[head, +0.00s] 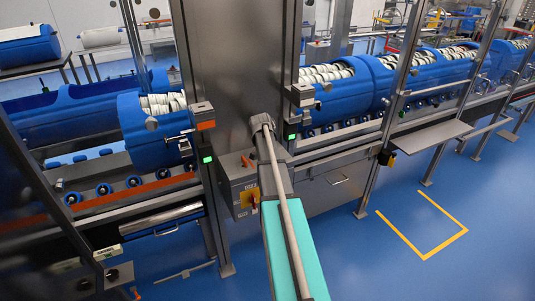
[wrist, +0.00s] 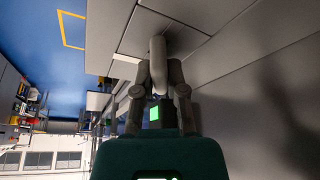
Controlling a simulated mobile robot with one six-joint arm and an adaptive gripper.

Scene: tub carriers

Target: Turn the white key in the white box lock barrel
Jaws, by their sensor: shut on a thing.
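In the wrist view my gripper (wrist: 160,75) has its two dark fingers closed in on a pale, round-ended piece, which appears to be the white key (wrist: 158,58). The piece stands between the fingertips, in front of a grey metal surface. The white box and its lock barrel are not clear in either view; the fingers and the pale piece cover that spot. How far the key is turned cannot be told.
A grey column (head: 230,75) stands before my arm. A switch box (head: 240,199) with a yellow and red knob sits low beside the arm. Blue tubs (head: 160,138) with white rolled contents line both sides. Blue floor (head: 450,185) with a yellow marking is open at right.

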